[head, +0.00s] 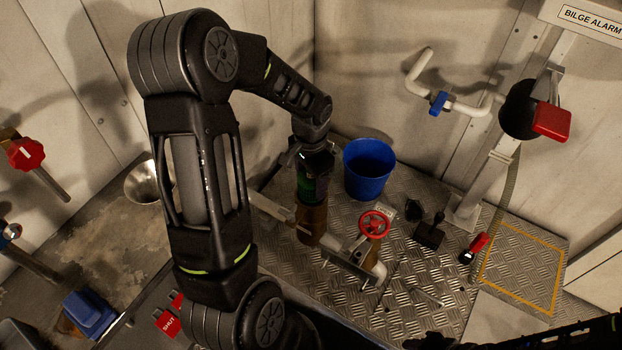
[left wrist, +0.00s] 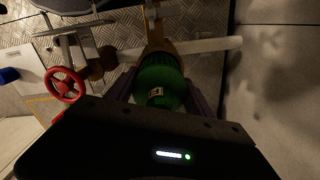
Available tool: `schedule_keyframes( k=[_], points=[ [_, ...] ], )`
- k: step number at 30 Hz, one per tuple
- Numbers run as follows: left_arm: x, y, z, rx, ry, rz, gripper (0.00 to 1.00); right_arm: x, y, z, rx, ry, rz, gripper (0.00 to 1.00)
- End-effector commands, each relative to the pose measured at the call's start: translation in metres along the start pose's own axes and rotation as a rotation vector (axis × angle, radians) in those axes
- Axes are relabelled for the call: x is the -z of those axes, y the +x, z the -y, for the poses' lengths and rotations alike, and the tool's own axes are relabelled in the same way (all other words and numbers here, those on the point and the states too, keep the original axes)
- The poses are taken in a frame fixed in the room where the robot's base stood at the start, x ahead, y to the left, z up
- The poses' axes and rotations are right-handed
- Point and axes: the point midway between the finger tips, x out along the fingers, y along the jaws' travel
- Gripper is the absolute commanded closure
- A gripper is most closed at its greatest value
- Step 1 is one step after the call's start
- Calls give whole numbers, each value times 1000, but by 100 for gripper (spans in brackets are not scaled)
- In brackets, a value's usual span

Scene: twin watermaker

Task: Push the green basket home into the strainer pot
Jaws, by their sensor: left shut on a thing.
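The green basket (head: 306,189) is between the fingers of my left gripper (head: 312,192), which is shut on it. In the left wrist view the basket (left wrist: 160,80) shows as a round green body with a small pale label, a finger on either side. The strainer pot (head: 311,224) is a bronze-brown upright cylinder on the pipework, directly under the basket in the head view. It also shows beyond the basket in the left wrist view (left wrist: 154,42). The gripper hides the pot's mouth, so I cannot tell how deep the basket sits. A dark part, likely my right gripper, is cut off at the bottom edge.
A red handwheel (head: 374,224) stands on the pipe right of the pot. A blue bucket (head: 368,169) stands behind it. A red-and-black torch-like item (head: 474,248) and dark tools lie on the metal floor. The yellow-outlined floor area (head: 522,268) is clear.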

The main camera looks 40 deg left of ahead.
Motion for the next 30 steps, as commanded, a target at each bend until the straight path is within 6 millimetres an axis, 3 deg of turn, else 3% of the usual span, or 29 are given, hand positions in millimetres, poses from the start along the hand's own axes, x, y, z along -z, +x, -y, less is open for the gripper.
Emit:
schedule_keyframes(
  k=[30],
  points=[
    [0,27,0,0,0,-1,68,0,19,-8,0,0,0,64]
  ],
)
